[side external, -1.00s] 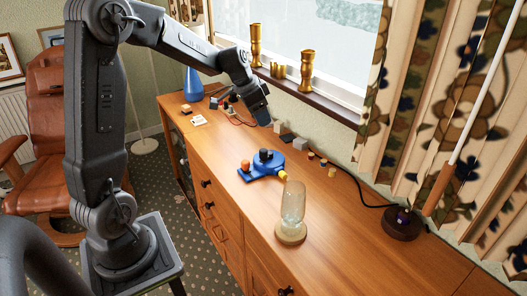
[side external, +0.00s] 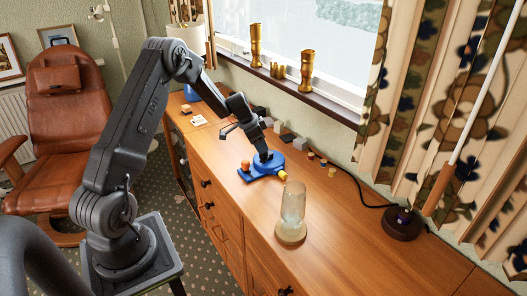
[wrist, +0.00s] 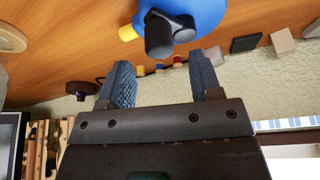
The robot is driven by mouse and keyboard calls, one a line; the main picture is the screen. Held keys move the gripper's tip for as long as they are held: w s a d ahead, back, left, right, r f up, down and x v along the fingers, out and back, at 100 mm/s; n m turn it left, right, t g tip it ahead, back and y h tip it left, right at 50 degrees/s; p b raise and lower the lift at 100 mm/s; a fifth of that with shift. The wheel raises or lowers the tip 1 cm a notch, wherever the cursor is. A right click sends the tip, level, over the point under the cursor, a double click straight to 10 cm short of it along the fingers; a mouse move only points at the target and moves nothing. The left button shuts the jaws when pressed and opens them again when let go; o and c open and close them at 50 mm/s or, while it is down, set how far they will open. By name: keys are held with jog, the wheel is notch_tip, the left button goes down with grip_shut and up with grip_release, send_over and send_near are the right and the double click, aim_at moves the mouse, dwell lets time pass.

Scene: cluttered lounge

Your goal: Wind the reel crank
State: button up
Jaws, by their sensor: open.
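The reel (side external: 268,170) is a blue flat piece lying on the wooden sideboard. It has an orange knob (side external: 245,165) at its left end and a yellow piece (side external: 283,176) at its right. A dark upright knob stands on it and shows in the wrist view (wrist: 160,38). My gripper (side external: 262,152) is low over the reel, pointing down at the dark knob. In the wrist view my gripper (wrist: 165,75) is open, with the dark knob just beyond the fingertips and not clasped. In the side view the arm's end hides most of the knob.
A glass jar on a round base (side external: 291,215) stands right of the reel. Small blocks (side external: 300,143) lie along the wall side. A dark round base with a cable (side external: 401,224) is farther right. The sideboard front (side external: 225,160) is clear.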

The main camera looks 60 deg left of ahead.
jog(key=shift+x, duration=2.1)
jog(key=shift+r, duration=0.1)
jog(key=shift+c, duration=0.2)
jog(key=c, duration=0.9)
